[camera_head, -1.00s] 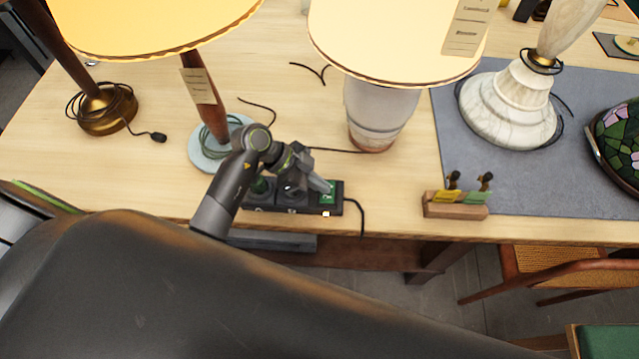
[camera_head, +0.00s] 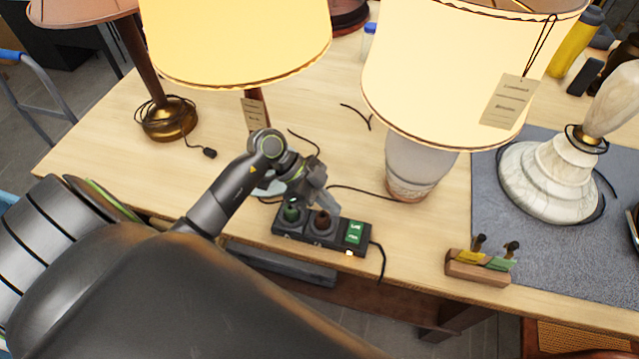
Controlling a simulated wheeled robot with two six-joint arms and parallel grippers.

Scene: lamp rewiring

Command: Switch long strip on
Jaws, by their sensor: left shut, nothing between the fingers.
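The long black power strip (camera_head: 288,243) lies near the front edge of the table. Two plugs sit in it, one green (camera_head: 291,211) and one brown (camera_head: 322,222). A green label (camera_head: 355,231) is at its right end, with a small bright orange-yellow spot below it. A switch rocker is too small to make out. My left gripper (camera_head: 322,200) is shut and empty, just above and behind the plugs. Whether it touches the strip is hard to tell. My right gripper is not in view.
Two lit lamps with cream shades (camera_head: 240,35) (camera_head: 430,75) stand behind the strip. A brass-based lamp (camera_head: 168,118) with an unlit shade stands left. A small wooden holder (camera_head: 480,268) and a marble lamp base (camera_head: 545,180) are at the right.

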